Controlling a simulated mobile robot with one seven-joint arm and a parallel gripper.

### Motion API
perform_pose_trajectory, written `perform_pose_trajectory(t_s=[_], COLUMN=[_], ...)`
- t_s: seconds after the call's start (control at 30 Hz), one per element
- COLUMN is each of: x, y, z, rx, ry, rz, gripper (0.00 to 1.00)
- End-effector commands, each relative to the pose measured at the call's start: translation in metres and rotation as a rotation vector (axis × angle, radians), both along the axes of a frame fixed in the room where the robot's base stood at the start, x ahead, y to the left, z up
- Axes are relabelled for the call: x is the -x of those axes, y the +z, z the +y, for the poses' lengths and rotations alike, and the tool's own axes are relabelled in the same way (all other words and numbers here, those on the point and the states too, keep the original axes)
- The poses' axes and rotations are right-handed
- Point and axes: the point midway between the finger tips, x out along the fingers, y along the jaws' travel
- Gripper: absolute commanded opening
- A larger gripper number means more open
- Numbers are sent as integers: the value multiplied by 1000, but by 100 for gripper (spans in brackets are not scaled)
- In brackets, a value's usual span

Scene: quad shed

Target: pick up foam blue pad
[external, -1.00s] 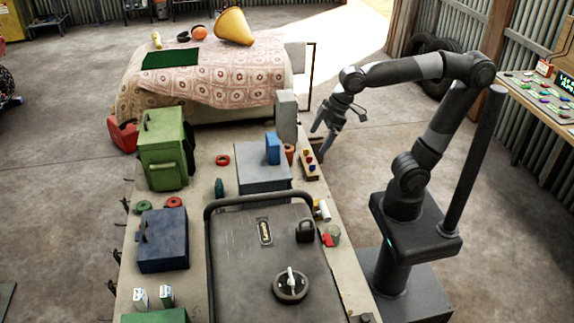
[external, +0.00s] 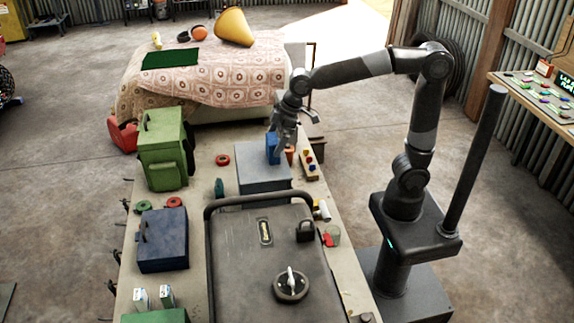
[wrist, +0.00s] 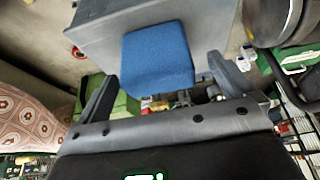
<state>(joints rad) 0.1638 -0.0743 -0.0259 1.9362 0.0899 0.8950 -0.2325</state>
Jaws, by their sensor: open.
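The blue foam pad (external: 271,147) stands upright on the grey box (external: 262,184) on the workbench. In the wrist view the pad (wrist: 158,57) lies ahead of my gripper (wrist: 160,82), roughly between its two spread fingers. My gripper (external: 279,143) is open and close to the pad in the external view, partly covering its right side. I cannot tell whether a finger touches the pad. The grey box (wrist: 95,35) also shows behind the pad in the wrist view.
A wooden block with coloured knobs (external: 309,164) lies right of the grey box. A large dark case (external: 240,280) fills the front. A cloth-covered bed (external: 210,82) stands behind.

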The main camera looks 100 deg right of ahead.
Motion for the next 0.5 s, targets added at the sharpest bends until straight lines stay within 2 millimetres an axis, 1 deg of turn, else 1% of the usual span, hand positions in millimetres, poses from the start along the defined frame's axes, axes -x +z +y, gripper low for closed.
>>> perform_pose_trajectory(t_s=[0.2, 0.3, 0.4, 0.5], x=[-10, -15, -18, -18], y=[-30, -41, -47, -47], z=[-4, -3, -3, -3], rx=[-1, -1, -1, 0], ry=[-1, -1, 0, 0], rz=[5, 3, 1, 0], gripper=[98, 98, 98, 98])
